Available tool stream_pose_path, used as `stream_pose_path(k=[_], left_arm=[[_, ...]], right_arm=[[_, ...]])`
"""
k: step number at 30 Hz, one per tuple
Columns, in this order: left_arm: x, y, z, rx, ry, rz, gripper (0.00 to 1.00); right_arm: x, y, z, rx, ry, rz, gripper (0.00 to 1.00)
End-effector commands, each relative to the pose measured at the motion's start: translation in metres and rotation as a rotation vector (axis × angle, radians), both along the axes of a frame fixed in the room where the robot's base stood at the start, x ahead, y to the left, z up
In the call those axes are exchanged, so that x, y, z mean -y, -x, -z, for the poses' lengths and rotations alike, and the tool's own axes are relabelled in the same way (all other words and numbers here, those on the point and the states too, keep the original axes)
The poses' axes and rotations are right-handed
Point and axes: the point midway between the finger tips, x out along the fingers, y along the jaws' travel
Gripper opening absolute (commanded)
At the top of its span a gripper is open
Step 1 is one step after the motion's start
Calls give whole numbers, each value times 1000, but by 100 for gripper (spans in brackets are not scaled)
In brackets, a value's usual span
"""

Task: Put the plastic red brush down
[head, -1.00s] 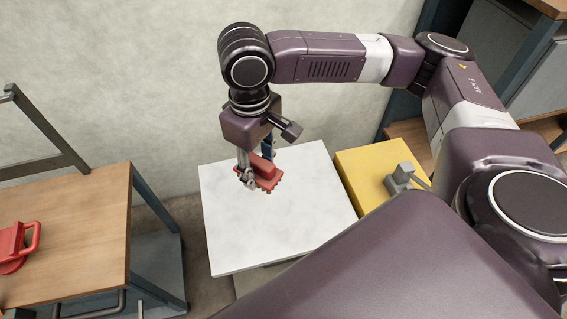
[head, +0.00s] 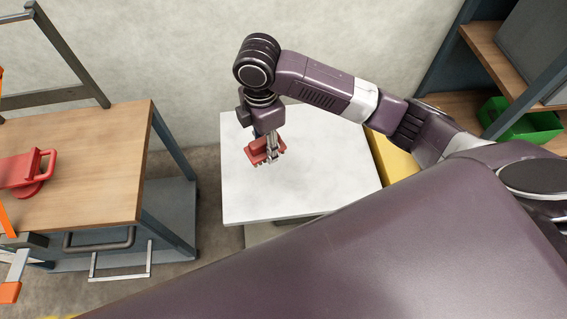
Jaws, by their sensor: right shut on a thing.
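The red brush (head: 258,152) is at my right gripper (head: 270,153), over the left part of the white table (head: 325,181). The right gripper points down and is shut on the brush, with one finger showing in front of it. Whether the brush touches the table top cannot be told. My left gripper is not clearly in view.
A wooden-topped bench (head: 95,190) stands at the left with a red handled tool (head: 28,173) on it. A yellow surface (head: 391,160) adjoins the white table's right side. A green bin (head: 520,122) sits on the shelf at the right. Most of the white table is bare.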

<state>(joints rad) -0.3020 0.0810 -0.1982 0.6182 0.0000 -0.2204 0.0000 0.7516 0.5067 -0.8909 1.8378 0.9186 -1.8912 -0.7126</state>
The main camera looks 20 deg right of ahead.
Motion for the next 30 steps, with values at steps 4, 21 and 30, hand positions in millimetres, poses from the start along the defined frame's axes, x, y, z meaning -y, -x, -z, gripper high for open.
stream_pose_path(k=[4,21,30], left_arm=[[0,-1,0,2,0,0,42],[1,-4,1,6,2,2,42],[2,-4,3,6,2,3,42]], right_arm=[[1,2,41,-8,3,2,15],[0,1,145,-2,1,2,15],[0,1,183,-1,1,1,15]])
